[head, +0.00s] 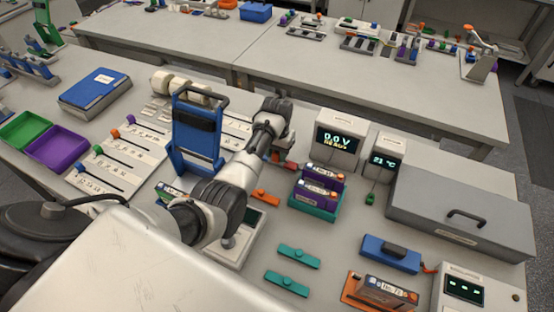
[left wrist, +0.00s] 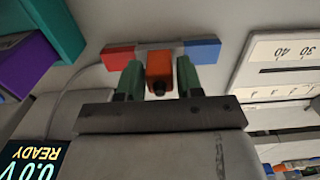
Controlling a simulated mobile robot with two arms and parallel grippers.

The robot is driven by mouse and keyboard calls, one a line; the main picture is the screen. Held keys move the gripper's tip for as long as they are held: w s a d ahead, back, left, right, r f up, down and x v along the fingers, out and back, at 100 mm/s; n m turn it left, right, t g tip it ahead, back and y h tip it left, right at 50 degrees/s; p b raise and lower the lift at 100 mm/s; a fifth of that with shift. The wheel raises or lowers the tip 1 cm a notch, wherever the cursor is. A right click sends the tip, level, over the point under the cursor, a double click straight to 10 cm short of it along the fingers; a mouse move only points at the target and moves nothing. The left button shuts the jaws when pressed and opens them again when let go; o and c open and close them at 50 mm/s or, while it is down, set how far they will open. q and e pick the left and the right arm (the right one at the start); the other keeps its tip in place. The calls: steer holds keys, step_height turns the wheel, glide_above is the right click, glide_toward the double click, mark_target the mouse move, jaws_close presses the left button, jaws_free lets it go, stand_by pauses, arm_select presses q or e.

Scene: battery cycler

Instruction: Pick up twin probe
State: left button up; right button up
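The twin probe has an orange grip (left wrist: 160,68) on a grey bar with a red end (left wrist: 119,56) and a blue end (left wrist: 203,50). In the left wrist view it lies crosswise ahead of my left gripper (left wrist: 160,75). The green fingers stand on either side of the orange grip, very close to it; I cannot tell whether they press on it. In the head view my left gripper (head: 278,152) points down beside the voltage meter (head: 337,138), and a red part of the probe (head: 290,165) shows beneath it. My right gripper is not in view.
A teal holder with purple cells (head: 318,190) stands close to the right of the gripper. A blue upright frame (head: 197,135) stands to its left. A temperature display (head: 383,158) and a large grey case (head: 460,212) stand farther right. Teal bars (head: 292,256) lie nearer.

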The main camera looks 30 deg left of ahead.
arm_select(q)
jaws_close()
step_height(320, 180, up, 10)
steer(key=shift+r+b, duration=0.1)
steer(key=shift+b, duration=0.65)
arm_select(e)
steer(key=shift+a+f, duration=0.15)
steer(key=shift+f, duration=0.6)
